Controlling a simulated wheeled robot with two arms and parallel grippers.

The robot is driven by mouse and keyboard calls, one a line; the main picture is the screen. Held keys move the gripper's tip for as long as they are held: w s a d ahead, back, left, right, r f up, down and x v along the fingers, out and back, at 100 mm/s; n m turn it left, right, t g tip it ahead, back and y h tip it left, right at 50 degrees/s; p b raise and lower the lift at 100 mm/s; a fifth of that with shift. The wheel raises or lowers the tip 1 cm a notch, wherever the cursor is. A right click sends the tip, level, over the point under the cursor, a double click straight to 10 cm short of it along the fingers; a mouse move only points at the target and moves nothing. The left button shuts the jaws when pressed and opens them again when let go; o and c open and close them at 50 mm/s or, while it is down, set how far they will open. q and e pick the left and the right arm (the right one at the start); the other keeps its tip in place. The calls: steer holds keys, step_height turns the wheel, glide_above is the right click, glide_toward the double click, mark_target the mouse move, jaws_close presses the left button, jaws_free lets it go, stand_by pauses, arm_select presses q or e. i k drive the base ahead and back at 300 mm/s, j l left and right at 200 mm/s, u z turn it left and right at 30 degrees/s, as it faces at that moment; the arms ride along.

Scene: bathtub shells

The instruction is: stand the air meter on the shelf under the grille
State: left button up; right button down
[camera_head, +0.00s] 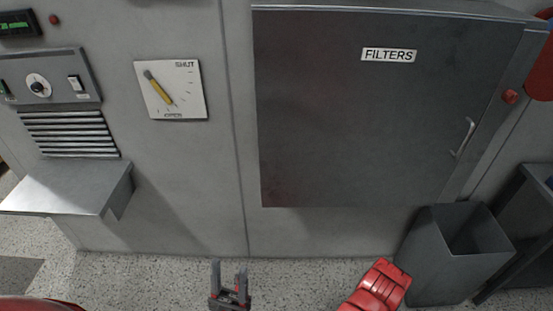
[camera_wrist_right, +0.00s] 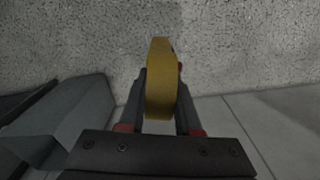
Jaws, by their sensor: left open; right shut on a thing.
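The grille (camera_head: 68,133) is a set of dark horizontal slats on the wall at the left of the head view. The grey metal shelf (camera_head: 62,192) juts from the wall just below it, and its top looks bare. My left gripper (camera_head: 229,274) is open and empty at the bottom middle, right of the shelf. My right gripper (camera_wrist_right: 161,92) is shut on a yellow thing (camera_wrist_right: 160,62) with a rounded edge, seen edge-on in the right wrist view. It may be the air meter; its face is hidden. The right gripper does not show in the head view.
A control panel (camera_head: 42,80) sits above the grille. A white dial plate (camera_head: 171,90) with a yellow lever is right of it. A dark cabinet (camera_head: 370,130) marked FILTERS sticks out from the wall. A grey bin (camera_head: 425,255) stands at lower right, near my red arm link.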

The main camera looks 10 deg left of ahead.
mark_target(60, 191)
steer(key=j+u, duration=0.4)
steer(key=j, duration=2.85)
steer(key=k, duration=0.1)
